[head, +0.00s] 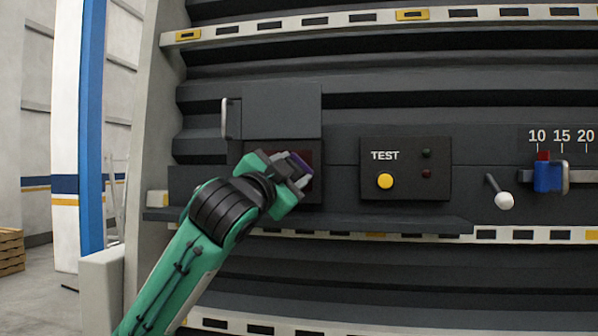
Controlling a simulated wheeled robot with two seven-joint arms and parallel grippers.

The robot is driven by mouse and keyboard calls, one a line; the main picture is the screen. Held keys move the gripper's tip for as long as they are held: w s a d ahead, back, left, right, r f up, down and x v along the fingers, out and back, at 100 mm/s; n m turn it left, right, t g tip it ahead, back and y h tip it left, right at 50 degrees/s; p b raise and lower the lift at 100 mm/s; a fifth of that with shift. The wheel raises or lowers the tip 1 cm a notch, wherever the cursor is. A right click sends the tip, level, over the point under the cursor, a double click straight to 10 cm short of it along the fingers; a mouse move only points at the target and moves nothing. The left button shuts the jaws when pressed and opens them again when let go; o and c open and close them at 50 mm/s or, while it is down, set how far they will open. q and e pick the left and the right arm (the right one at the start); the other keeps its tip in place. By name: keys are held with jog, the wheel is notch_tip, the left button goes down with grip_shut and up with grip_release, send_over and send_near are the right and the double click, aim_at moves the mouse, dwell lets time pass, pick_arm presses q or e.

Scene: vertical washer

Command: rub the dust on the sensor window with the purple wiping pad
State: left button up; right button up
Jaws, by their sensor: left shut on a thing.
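My left gripper (291,174) is shut on the purple wiping pad (300,163). It holds the pad in front of the sensor window (309,158), a dark reddish pane in a dark housing below a raised cover. The gripper and pad hide most of the window. I cannot tell whether the pad touches the glass, and dust is not visible at this size. My right gripper is not in view.
A cover plate (282,110) with a grey handle (227,118) sits above the window. To the right are a TEST box (405,168) with a yellow button, a white-knobbed lever (503,199) and a blue slider (547,177) under a scale. A ledge (400,223) runs below.

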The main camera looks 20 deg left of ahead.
pick_arm(q)
jog(key=shift+s+a, duration=0.35)
jog(key=shift+a, duration=1.1)
jog(key=shift+s+a, duration=0.35)
jog(key=shift+a, duration=1.15)
jog(key=shift+s+a, duration=0.35)
jog(key=shift+a, duration=1.1)
jog(key=shift+d, duration=0.2)
jog(key=shift+s+d+b, duration=0.15)
jog(key=shift+s+d, duration=0.05)
jog(key=shift+s, duration=0.75)
jog(key=shift+s+d+b, duration=0.15)
jog(key=shift+s+d, duration=0.1)
jog(key=shift+s, duration=0.75)
jog(key=shift+s+d+b, duration=0.15)
jog(key=shift+s+d, duration=0.05)
jog(key=shift+s, duration=0.75)
jog(key=s, duration=0.3)
jog(key=shift+d, duration=0.35)
jog(key=shift+w, duration=0.1)
